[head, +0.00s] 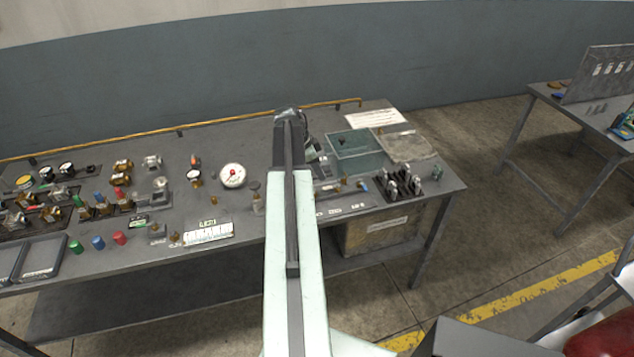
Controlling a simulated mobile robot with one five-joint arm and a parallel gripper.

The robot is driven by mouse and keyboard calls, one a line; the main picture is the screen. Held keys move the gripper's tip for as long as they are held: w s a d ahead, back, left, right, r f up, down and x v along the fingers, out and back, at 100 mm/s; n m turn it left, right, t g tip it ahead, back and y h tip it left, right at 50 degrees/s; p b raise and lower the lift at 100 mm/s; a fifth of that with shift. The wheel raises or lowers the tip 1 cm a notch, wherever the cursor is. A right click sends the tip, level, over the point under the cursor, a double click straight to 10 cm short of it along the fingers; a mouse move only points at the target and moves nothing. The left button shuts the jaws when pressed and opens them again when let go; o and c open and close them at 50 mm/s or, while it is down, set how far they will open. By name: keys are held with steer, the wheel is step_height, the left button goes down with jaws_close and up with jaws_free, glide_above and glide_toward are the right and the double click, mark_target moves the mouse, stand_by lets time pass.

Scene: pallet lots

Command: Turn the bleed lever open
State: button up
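My arm reaches forward over the grey bench, and my gripper (314,157) is low beside the arm's far end, partly hidden by it. Its fingertips are too small and covered to show whether they are open or shut. Just nearer than the gripper, a small horizontal fitting (342,185) with orange and blue parts lies on the bench. It may carry the bleed lever, but I cannot pick out the lever or its angle. I cannot tell whether the gripper touches the fitting.
A round white gauge (232,175) stands left of my arm. A teal open bin (352,140) and a dark rack of fittings (398,190) are to the right. Several valves and coloured caps (98,242) crowd the bench's left. A brass pipe (225,119) runs along the back.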

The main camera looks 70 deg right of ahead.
mark_target(327, 187)
steer(key=b+x, duration=0.3)
steer(key=x, duration=0.1)
steer(key=b+x, duration=0.4)
steer(key=shift+w, duration=0.25)
steer(key=shift+r, duration=0.1)
jaws_close()
steer(key=shift+a, duration=0.2)
